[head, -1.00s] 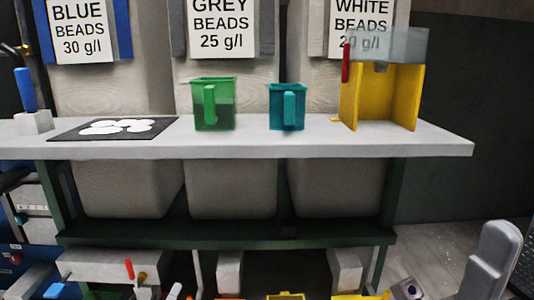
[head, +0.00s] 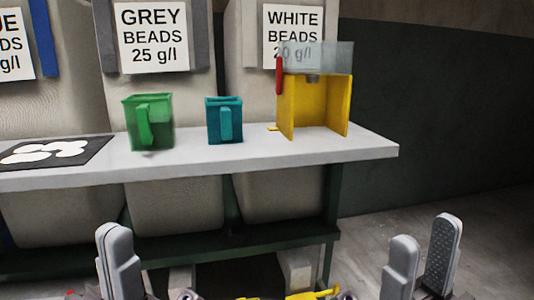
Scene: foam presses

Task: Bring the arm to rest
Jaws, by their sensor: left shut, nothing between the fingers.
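My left gripper (head: 119,262) is at the bottom left of the head view, in front of the bench, with its grey fingers together and nothing held. My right gripper (head: 421,262) is at the bottom right, its two grey fingers upright and apart with an empty gap between them. Neither gripper touches anything on the bench. The arms behind the grippers are mostly out of view.
A pale bench (head: 240,160) runs across the view. On it stand a green jug (head: 150,123), a teal jug (head: 224,121), a yellow stand (head: 300,105) with a clear top, and a dark mat (head: 85,150) with white pieces. Bead bins are behind. Floor at right is clear.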

